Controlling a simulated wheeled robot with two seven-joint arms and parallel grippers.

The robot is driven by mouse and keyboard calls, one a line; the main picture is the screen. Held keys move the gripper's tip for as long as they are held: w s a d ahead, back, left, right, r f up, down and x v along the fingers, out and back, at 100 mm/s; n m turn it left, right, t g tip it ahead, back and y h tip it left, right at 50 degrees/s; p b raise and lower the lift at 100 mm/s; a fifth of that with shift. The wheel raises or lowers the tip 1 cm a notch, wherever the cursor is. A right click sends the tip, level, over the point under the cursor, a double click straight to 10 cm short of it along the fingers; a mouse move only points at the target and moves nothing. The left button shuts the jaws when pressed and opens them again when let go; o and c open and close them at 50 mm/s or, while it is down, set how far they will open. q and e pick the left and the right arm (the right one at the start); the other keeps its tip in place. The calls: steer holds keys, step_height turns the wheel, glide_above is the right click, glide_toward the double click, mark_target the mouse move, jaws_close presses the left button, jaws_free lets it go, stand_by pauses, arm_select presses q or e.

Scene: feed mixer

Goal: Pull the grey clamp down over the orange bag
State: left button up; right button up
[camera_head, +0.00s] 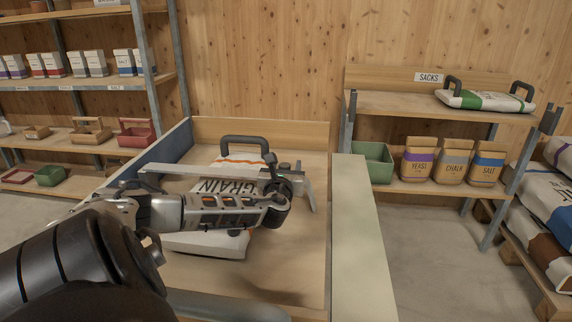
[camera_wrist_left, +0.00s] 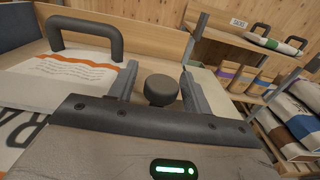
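The orange-striped bag (camera_head: 240,163), printed GRAIN, lies flat on the wooden bed, with a dark handle at its far end. It also shows at left in the left wrist view (camera_wrist_left: 70,72). The grey clamp (camera_head: 215,172) is a long bar crossing above the bag, with a bent end at right. My left gripper (camera_head: 284,182) is at the clamp's right part. In the left wrist view its fingers (camera_wrist_left: 160,88) stand apart on either side of a dark round knob (camera_wrist_left: 162,90), with visible gaps. My arm hides the bag's middle. My right gripper is not in view.
A pale ledge (camera_head: 358,230) borders the bed on the right. Shelves with small sacks and trays (camera_head: 135,132) stand at back left. A sacks rack (camera_head: 400,102) is at back right, and stacked bags (camera_head: 550,195) lie on a pallet at right. Bare floor shows between.

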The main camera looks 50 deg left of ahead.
arm_select(q)
steer(key=shift+s+d+r, duration=0.1)
steer(key=p+v, duration=0.2)
steer(key=v, duration=1.3)
steer(key=shift+s+d, duration=0.25)
steer(key=shift+s, duration=0.05)
steer(key=b+x, duration=0.2)
steer(key=x, duration=1.4)
steer(key=shift+r, duration=0.1)
